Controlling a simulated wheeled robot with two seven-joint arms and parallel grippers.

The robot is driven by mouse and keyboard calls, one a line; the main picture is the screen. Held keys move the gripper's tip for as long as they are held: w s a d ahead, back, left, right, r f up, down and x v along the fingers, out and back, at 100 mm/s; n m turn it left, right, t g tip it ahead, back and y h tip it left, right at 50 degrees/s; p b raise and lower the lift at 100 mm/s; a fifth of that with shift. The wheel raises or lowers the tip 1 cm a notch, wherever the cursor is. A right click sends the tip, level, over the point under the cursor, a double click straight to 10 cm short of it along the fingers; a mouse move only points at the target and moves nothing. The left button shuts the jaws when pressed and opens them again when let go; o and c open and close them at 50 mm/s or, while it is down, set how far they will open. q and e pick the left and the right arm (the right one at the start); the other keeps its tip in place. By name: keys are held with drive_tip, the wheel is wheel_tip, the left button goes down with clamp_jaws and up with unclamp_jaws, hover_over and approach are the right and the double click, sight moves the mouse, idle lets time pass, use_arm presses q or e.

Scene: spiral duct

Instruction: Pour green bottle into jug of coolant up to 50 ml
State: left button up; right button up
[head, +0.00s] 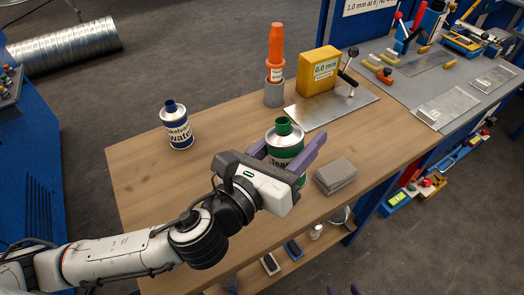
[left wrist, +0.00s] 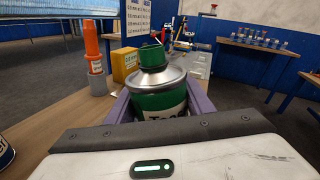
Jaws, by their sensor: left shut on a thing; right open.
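The green bottle (head: 284,146) is a metal can with a green label, a silver shoulder and a green cap or neck. It stands upright near the middle of the wooden table. My left gripper (head: 296,158) is shut on it, with purple fingers on both sides of its body. In the left wrist view the bottle (left wrist: 160,85) sits between the fingers. I cannot tell whether its base touches the table. Purple tips that look like my right gripper (head: 343,290) show at the bottom edge, apart and empty. I cannot make out a jug of coolant.
A blue-capped bottle (head: 176,126) labelled water stands at left on the wooden table (head: 140,180). An orange bottle (head: 276,55) in a grey holder, a yellow gauge block (head: 319,70) on a metal plate (head: 335,106) and a grey block stack (head: 335,175) stand around the green bottle.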

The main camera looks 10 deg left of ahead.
use_arm(q)
drive_tip(key=n, duration=0.2)
drive_tip(key=w+a+n+g+b, duration=0.1)
drive_tip(key=n, duration=0.1)
drive_tip(key=shift+w+a+n, duration=0.15)
drive_tip(key=shift+a+n, duration=0.05)
drive_tip(key=shift+n, duration=0.1)
idle(0.4)
drive_tip(key=shift+f+n+g+b, duration=0.1)
drive_tip(key=shift+n+g+b, duration=0.3)
drive_tip(key=shift+b, duration=0.1)
idle(1.0)
drive_tip(key=shift+s+d+f+n+h+b, duration=0.25)
drive_tip(key=shift+f+n+h+b, duration=0.15)
drive_tip(key=shift+n+b, duration=0.35)
idle(1.7)
drive_tip(key=shift+s+d+r+n+g, duration=0.15)
drive_tip(key=shift+r+n+g, duration=0.35)
drive_tip(key=shift+n, duration=0.15)
idle(1.9)
drive_tip(key=shift+f, duration=0.15)
